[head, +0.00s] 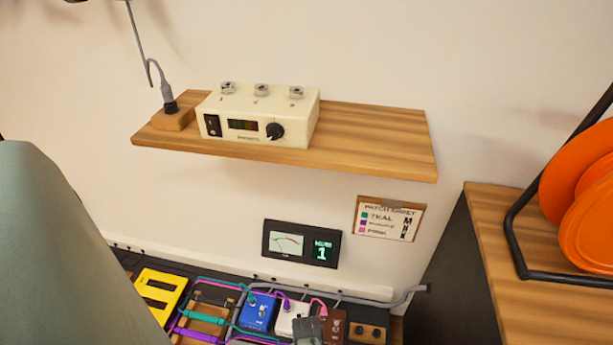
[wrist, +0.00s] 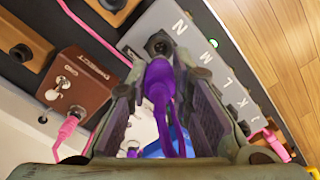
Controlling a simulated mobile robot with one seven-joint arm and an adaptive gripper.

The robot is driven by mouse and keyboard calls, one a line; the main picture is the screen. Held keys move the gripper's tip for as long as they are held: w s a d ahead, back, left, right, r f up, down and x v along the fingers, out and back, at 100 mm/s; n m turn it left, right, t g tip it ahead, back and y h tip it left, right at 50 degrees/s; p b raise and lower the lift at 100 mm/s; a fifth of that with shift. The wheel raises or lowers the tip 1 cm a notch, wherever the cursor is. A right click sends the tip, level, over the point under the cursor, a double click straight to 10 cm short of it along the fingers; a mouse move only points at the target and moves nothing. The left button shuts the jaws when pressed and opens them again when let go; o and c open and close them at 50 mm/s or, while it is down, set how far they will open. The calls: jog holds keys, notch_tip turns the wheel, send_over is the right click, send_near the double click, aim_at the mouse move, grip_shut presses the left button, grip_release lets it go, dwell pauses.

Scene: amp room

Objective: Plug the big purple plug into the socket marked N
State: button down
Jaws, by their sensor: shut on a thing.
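In the wrist view my gripper (wrist: 158,74) is shut on the big purple plug (wrist: 160,88), whose purple cable trails down between the fingers. The front of the plug points at a dark round socket (wrist: 160,42) beside the letter N, at the end of a grey strip (wrist: 205,70). The strip's other letters, M, L, K and J, run down to the right. The plug's front is very close to the socket; I cannot tell whether it has entered. In the head view my gripper (head: 308,328) is low among the pedals, and the plug cannot be made out there.
A brown pedal (wrist: 80,88) with a pink plug (wrist: 68,128) stands left of my gripper. Another pink plug (wrist: 272,145) is at the strip's lower end. A patch sheet (head: 389,219) and a meter (head: 301,243) are on the wall above the pedals, below a wooden shelf (head: 375,140).

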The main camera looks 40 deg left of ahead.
jog(key=shift+f+b, duration=2.2)
jog(key=shift+f, duration=0.4)
jog(key=c, duration=1.4)
grip_release()
jog(key=shift+o, duration=0.2)
jog(key=shift+r, duration=0.1)
notch_tip(320, 180, up, 12)
jog(key=shift+f, duration=0.1)
